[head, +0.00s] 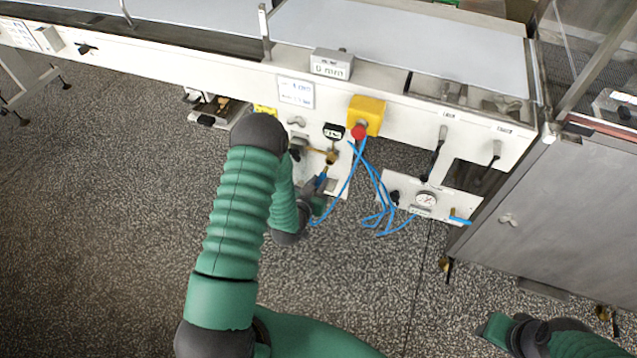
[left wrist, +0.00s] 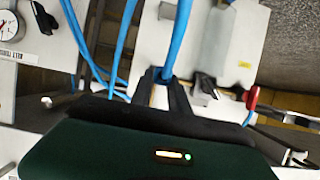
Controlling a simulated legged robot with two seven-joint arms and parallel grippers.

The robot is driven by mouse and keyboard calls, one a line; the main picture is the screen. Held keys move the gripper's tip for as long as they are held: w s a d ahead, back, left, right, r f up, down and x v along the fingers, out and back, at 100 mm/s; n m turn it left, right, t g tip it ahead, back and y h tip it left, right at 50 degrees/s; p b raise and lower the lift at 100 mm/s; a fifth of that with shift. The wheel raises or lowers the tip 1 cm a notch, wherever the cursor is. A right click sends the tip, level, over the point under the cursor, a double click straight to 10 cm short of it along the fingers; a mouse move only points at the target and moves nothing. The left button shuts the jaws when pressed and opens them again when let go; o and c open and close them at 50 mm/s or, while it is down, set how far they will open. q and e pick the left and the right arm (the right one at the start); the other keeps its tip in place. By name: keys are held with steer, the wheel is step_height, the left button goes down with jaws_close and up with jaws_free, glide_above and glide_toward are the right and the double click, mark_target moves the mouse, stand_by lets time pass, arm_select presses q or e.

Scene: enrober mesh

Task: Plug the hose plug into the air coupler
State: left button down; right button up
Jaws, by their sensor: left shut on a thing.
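My left gripper (head: 318,188) is at the front panel below the conveyor, shut on the hose plug (head: 322,178) at the end of a blue hose. In the left wrist view, its dark fingers (left wrist: 168,84) close around the blue hose end (left wrist: 168,70). The brass air coupler (head: 332,157) is on the panel just above the plug. I cannot tell whether plug and coupler touch. My right arm shows at the lower right of the head view; its green gripper body (head: 495,328) is partly visible, but its fingers are not clear.
A yellow box with a red stop button (head: 359,131) sits right of the coupler. Loose blue hoses (head: 378,200) hang beside it. A panel with a gauge (head: 426,199) is further right, next to a grey cabinet (head: 550,215). The speckled floor in front is clear.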

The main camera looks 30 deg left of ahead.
mark_target(323, 175)
arm_select(q)
steer(key=shift+w+a+b, duration=0.25)
steer(key=shift+w, duration=0.85)
steer(key=shift+w+a+b, duration=0.25)
steer(key=shift+w, duration=0.8)
stand_by(0.3)
steer(key=shift+s+f, duration=0.1)
steer(key=shift+s, duration=0.25)
steer(key=shift+s+d+p, duration=0.25)
steer(key=shift+s+p, duration=0.05)
steer(key=shift+s, duration=0.45)
steer(key=shift+s+d, duration=0.2)
steer(key=shift+s, duration=0.6)
steer(key=shift+w+a, duration=0.25)
steer(key=shift+w, duration=0.7)
steer(key=shift+w+a, duration=0.2)
steer(key=shift+w, duration=0.75)
steer(key=c, duration=1.2)
jaws_free()
steer(key=shift+o, duration=0.2)
